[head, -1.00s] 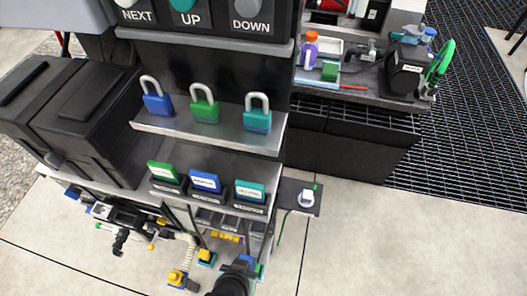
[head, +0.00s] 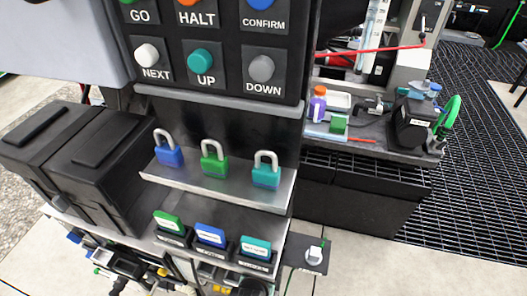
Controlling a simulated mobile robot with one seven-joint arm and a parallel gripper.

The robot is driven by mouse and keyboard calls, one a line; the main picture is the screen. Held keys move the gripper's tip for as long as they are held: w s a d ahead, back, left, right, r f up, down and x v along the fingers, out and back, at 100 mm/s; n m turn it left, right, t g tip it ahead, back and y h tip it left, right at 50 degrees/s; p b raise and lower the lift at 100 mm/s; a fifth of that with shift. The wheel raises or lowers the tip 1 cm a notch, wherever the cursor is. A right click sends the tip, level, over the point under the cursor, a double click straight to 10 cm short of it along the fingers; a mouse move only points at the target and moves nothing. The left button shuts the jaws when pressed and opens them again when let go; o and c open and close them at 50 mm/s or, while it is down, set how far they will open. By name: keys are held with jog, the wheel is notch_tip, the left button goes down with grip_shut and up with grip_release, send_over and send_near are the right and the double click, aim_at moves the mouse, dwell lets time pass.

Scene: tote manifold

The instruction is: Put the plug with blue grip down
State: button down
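I cannot make out a plug with a blue grip for certain in the head view. A dark rounded shape (head: 252,287) at the bottom edge, below the labelled blocks, may be part of my arm or gripper. Its fingers do not show, so whether it is open or holds anything is hidden. Small blue parts (head: 75,237) show at the lower left, too small to identify.
A metal shelf (head: 225,190) carries blue, green and teal padlocks. Labelled green, blue and teal blocks (head: 210,234) stand below it. A button panel (head: 200,50) rises above. Black bins (head: 105,105) stand left. A side bench (head: 375,148) holds small items at right.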

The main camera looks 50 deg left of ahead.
jog(key=shift+f, duration=0.2)
jog(key=c, duration=1.1)
grip_release()
jog(key=shift+f, duration=0.1)
jog(key=o, duration=0.5)
jog(key=shift+s+d+r, duration=0.1)
jog(key=shift+s+r, duration=0.05)
jog(key=shift+r, duration=0.3)
jog(key=p+v, duration=0.2)
jog(key=v, duration=0.9)
jog(key=shift+r, duration=0.15)
jog(key=shift+s+d, duration=0.15)
